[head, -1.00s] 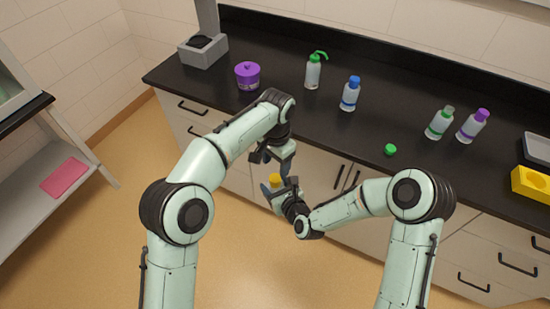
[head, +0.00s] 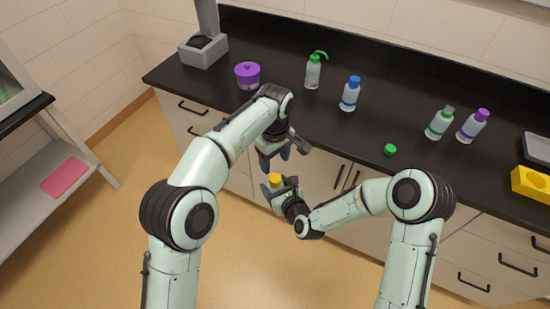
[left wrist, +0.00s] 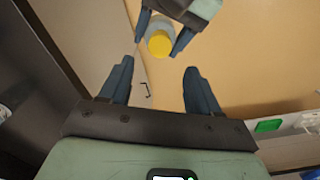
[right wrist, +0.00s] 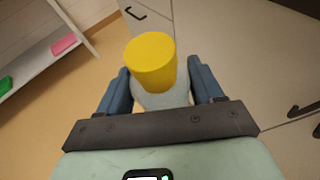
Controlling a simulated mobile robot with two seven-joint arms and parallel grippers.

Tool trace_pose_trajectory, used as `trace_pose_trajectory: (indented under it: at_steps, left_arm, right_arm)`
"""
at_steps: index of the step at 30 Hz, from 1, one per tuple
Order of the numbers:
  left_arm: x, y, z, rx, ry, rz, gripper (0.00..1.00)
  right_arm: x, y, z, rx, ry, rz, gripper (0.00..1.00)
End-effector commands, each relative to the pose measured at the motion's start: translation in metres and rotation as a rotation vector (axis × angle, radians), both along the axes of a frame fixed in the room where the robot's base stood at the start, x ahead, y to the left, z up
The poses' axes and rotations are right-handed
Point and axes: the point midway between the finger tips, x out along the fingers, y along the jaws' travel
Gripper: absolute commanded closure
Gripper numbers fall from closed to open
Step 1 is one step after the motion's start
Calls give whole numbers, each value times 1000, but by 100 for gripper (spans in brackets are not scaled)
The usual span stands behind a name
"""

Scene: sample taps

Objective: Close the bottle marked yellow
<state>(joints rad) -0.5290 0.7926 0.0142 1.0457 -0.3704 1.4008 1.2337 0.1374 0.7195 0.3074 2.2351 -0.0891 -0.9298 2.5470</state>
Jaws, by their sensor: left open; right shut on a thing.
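The bottle with the yellow cap (right wrist: 151,63) is between the fingers of my right gripper (right wrist: 160,90), which is shut on its pale body. The yellow cap sits on top of the bottle; whether it is tight I cannot tell. In the head view the cap (head: 275,178) shows in front of the counter, at my right gripper (head: 280,186). My left gripper (head: 273,162) is open and empty, just above and apart from the cap. The left wrist view shows the cap (left wrist: 159,43) beyond the open left fingers (left wrist: 158,82).
On the black counter (head: 300,125) stand a purple pot (head: 247,75), a green-topped wash bottle (head: 313,72), a blue-capped bottle (head: 350,94), a bottle with a grey-green top (head: 440,122) and a purple-capped bottle (head: 472,126). A loose green cap (head: 390,149) lies near the front edge.

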Motion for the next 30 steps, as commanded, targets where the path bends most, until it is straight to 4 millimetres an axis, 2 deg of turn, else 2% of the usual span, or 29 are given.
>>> trace_pose_trajectory:
  at_steps: [8,21,30]
  left_arm:
    - [0,0,-5,1,2,-3,38]
    - [0,0,-67,1,2,-4,38]
    - [0,0,-80,-1,-1,-4,38]
  right_arm:
    - [0,0,1,1,-2,0,100]
    - [0,0,1,1,-2,0,100]
    - [0,0,1,1,-2,0,100]
